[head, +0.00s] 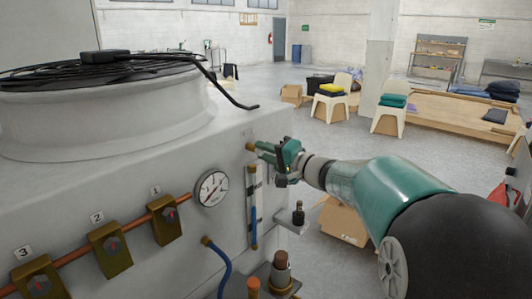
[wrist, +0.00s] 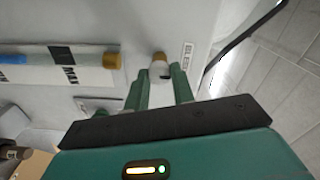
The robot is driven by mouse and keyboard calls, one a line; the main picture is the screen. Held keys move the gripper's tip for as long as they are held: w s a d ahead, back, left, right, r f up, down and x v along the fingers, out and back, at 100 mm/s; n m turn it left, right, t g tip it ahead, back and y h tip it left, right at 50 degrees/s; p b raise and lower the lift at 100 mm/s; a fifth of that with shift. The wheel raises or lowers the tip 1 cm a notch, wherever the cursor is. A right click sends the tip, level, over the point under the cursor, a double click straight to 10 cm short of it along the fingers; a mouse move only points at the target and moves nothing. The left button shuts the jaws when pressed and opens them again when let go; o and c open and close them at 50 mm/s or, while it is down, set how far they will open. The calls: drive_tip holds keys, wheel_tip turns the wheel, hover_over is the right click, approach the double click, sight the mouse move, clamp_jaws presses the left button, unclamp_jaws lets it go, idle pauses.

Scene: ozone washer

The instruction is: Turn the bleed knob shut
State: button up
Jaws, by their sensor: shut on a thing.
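The bleed knob (wrist: 159,66) is a small pale and dark cap on a brass base on the machine's white panel. A partly readable label (wrist: 187,54) sits beside it in the wrist view. My gripper (wrist: 161,76) has its two green fingers on either side of the knob, shut on it. In the head view my gripper (head: 261,149) reaches the panel near its right edge, above the sight tube (head: 254,207). The brass base (head: 250,146) shows there, while the fingers hide most of the knob.
A pressure gauge (head: 211,189) and several brass valves (head: 165,220) on a copper pipe lie left of my gripper. A cardboard box (head: 343,220) stands on the floor behind my arm.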

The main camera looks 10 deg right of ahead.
idle(0.3)
drive_tip(key=o, duration=1)
drive_tip(key=v, duration=1.3)
drive_tip(key=shift+s+d, duration=0.25)
drive_tip(key=shift+s, duration=0.1)
